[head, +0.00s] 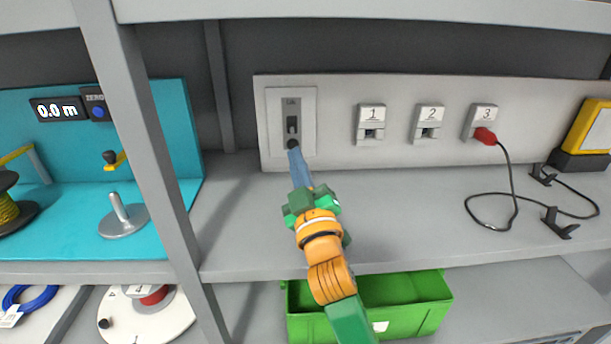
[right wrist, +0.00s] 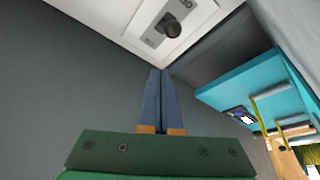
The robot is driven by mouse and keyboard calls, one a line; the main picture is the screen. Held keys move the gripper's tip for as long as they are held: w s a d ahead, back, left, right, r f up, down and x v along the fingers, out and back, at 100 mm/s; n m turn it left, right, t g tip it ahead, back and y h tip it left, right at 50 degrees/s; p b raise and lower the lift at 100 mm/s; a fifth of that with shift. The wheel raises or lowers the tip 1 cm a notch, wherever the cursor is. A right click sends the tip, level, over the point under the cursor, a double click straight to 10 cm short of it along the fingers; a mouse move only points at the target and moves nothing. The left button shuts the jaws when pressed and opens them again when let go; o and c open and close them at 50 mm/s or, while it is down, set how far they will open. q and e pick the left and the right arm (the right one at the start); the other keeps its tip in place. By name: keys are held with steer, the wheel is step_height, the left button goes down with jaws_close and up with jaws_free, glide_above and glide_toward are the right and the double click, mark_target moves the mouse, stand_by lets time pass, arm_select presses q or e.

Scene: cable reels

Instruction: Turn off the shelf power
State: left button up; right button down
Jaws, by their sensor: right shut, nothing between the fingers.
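A light switch plate (head: 307,105) is on the white back panel, left of the numbered sockets. Its grey insert carries a dark switch (head: 292,124) with a dark knob near its lower end. In the right wrist view the round dark knob (right wrist: 172,28) stands out from the plate. My right gripper (head: 293,150) reaches up to the plate's lower part with its blue fingers together and empty. In the right wrist view the fingertips (right wrist: 161,72) lie below the knob, with a gap in the picture; I cannot tell if they touch the plate. My left gripper is out of view.
Sockets 1 (head: 371,123), 2 (head: 428,122) and 3 (head: 479,122) line the panel. A red plug (head: 485,136) is at socket 3, its black cable (head: 513,190) lying on the shelf. A grey post (head: 150,150) stands left. A green crate (head: 420,310) is below.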

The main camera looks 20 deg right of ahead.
steer(key=s, duration=0.7)
steer(key=shift+s+a+b, duration=0.3)
steer(key=shift+a, duration=0.05)
